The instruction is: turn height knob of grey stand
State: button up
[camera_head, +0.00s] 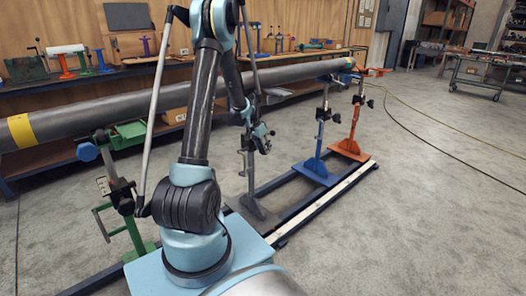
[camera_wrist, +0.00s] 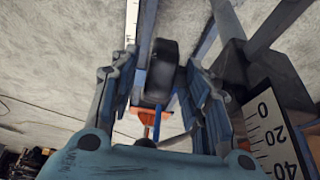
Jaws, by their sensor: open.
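The grey stand (camera_head: 249,172) is a post on a flat foot on the floor rails, under the long grey pipe (camera_head: 290,75). My gripper (camera_head: 260,138) is beside the upper part of its post. In the wrist view my gripper (camera_wrist: 160,78) is open, with one finger on each side of a black knob (camera_wrist: 162,68). I see a gap on the left of the knob; on the right I cannot tell whether the finger touches it. A scale plate (camera_wrist: 272,128) marked 0, 20 and 40 is at the right. In the head view my gripper hides the knob.
A blue stand (camera_head: 319,150) and an orange stand (camera_head: 354,125) stand to the right on the same rails (camera_head: 322,206). A green stand (camera_head: 132,215) is at the left. The pipe crosses above my gripper. The floor at the right is open, with a cable lying on it.

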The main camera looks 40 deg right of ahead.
jog(key=shift+x, duration=1.2)
grip_shut()
